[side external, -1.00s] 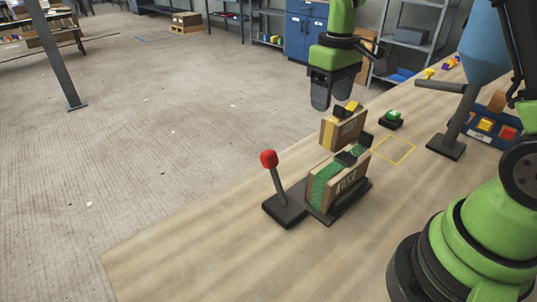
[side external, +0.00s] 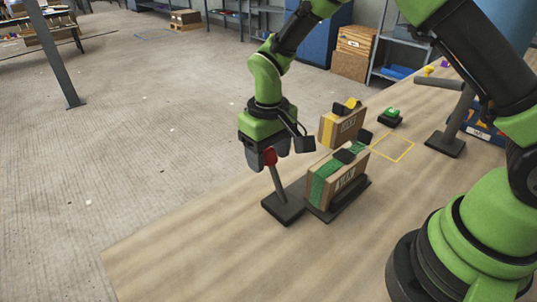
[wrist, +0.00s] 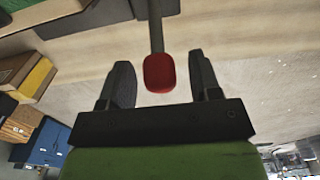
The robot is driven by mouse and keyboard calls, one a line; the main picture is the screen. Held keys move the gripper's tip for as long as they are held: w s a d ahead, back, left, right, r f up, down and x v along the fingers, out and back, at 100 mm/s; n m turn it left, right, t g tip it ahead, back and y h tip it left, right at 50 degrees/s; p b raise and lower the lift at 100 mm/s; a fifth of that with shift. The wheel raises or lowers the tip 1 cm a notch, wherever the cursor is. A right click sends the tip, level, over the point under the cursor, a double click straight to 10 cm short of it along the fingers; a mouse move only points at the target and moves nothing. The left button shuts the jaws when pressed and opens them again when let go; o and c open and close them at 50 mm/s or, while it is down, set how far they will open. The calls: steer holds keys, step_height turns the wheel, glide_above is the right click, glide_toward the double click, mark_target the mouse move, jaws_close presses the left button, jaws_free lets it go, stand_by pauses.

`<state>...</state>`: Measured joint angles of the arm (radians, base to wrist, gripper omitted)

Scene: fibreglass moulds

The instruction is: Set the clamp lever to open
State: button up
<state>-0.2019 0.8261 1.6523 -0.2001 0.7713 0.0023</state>
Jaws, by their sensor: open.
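The clamp lever (side external: 275,182) is a grey rod with a red knob (side external: 269,156) on a dark base (side external: 283,207) on the table. In the side view the rod leans a little to the left. My gripper (side external: 264,164) is at the knob, pointing down. In the wrist view the red knob (wrist: 159,73) shows between the two open fingers (wrist: 160,85), with a gap on each side. The rod (wrist: 155,25) runs to the top edge of that view. Part of the knob's surroundings is hidden by my fingers in the side view.
Right of the lever stands a wooden mould with a green strip (side external: 338,180) on a dark plate. Behind it is one with a yellow strip (side external: 342,126). A green button (side external: 391,115) and a yellow outlined square (side external: 393,148) lie farther right. The table front (side external: 210,250) is clear.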

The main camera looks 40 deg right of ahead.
steer(key=shift+f, duration=0.35)
jaws_close()
